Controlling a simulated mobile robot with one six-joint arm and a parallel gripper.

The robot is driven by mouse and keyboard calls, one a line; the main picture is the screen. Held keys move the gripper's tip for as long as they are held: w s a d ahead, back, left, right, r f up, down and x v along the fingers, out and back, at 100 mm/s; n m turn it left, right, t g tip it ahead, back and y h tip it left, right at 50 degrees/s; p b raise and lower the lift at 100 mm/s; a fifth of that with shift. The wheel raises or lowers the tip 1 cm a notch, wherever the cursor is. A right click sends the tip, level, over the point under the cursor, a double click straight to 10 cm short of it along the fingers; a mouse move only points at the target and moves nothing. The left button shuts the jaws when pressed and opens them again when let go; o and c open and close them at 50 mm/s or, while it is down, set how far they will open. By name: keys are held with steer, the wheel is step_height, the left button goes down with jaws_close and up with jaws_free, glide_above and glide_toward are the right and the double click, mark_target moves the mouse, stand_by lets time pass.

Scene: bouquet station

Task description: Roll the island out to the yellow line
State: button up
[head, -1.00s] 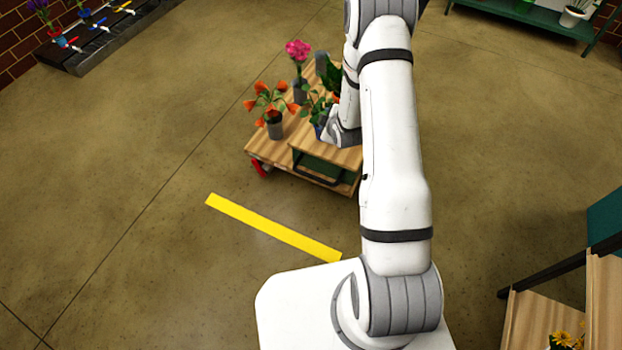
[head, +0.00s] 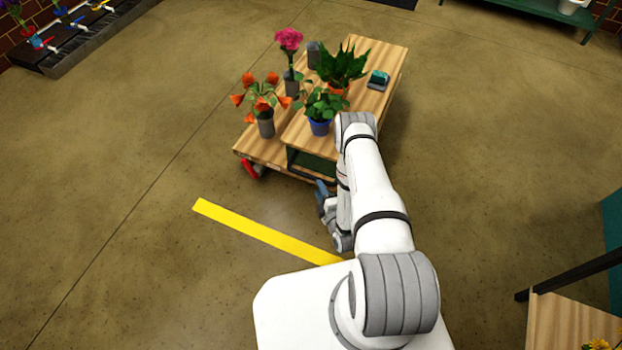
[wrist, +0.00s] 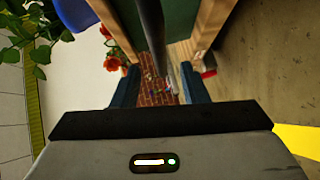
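The island (head: 377,98) is a wooden-topped cart on casters, with a lower wooden shelf at its left and a dark bar handle (head: 308,176) along its near end. It stands beyond the yellow line (head: 262,233), with bare floor between them. My gripper (head: 323,194) is low at the island's near end, just above the floor strip before the line. In the wrist view its two blue fingers (wrist: 159,88) are apart. A dark bar (wrist: 150,30) runs between and beyond them; I cannot tell whether they touch it. The yellow line also shows in the wrist view (wrist: 297,140).
The island carries an orange flower (head: 265,118), a pink flower (head: 290,60), a blue-potted plant (head: 319,121), a leafy plant (head: 342,70) and a small teal-topped object (head: 379,79). A wooden stand (head: 568,322) is at the lower right. Floor left of the island is clear.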

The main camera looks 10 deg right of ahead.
mark_target(313, 176)
steer(key=b+x, duration=0.2)
steer(key=x, duration=0.5)
steer(key=shift+a, duration=0.1)
steer(key=shift+c, duration=0.4)
jaws_close()
